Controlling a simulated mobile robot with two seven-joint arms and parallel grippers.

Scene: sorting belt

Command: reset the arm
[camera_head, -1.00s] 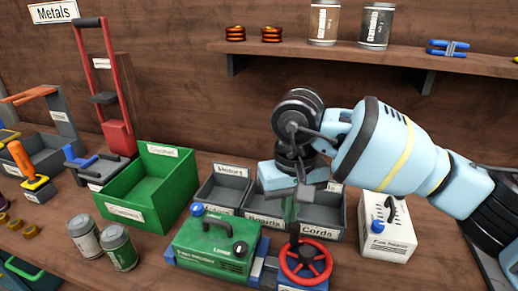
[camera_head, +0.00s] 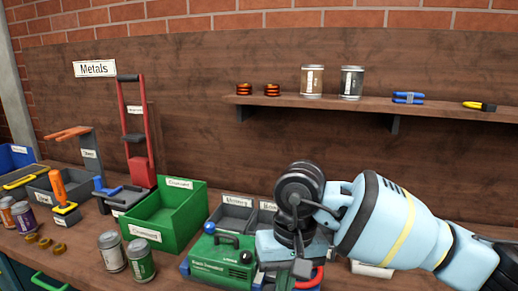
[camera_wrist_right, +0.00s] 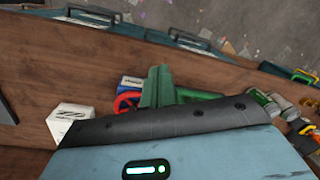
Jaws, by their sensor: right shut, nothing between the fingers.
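My right arm comes in from the right in the head view. Its gripper (camera_head: 300,270) points down over the front of the bench, beside the green machine (camera_head: 222,262). The fingers are shut with nothing held, and their tips are partly hidden. In the right wrist view the dark wrist edge covers much of the lower part, with the red wheel (camera_wrist_right: 125,102) and the white box (camera_wrist_right: 72,118) beyond it. My left gripper is in neither current view.
A green bin (camera_head: 165,222) and two cans (camera_head: 140,258) stand left of the machine. Grey bins (camera_head: 236,216) sit behind it, partly hidden by my arm. A shelf (camera_head: 365,106) with cans and tools runs along the back wall.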

